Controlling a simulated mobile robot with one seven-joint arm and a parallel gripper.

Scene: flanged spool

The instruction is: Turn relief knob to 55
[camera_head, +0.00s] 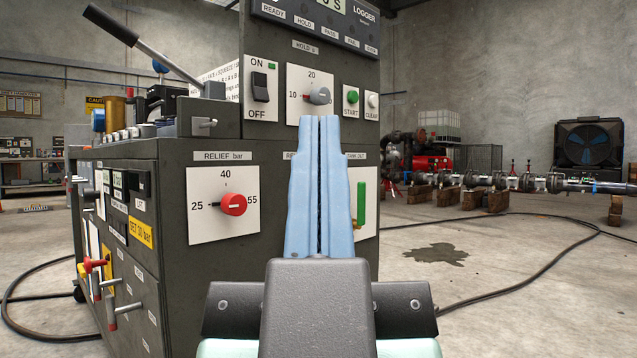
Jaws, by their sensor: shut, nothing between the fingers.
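The relief knob (233,204) is red and round, on a white square plate (224,235) under the label "RELIEF bar". The plate reads 25 at left, 40 at top and 55 at right. A small dark pointer sticks out from the knob's left side toward 25, and a pale line on its face lies roughly level. My gripper (320,120) is shut and empty, its light blue fingers pointing up and forward. It is to the right of the knob and apart from it. The fingers hide part of another plate on the panel.
The dark grey cabinet (172,250) carries an ON/OFF switch (260,87), a grey hold knob (319,96), a green start button (351,96) and a green lever (361,205). Red-handled valves (94,264) stick out on its left side. Open floor lies to the right, crossed by a hose.

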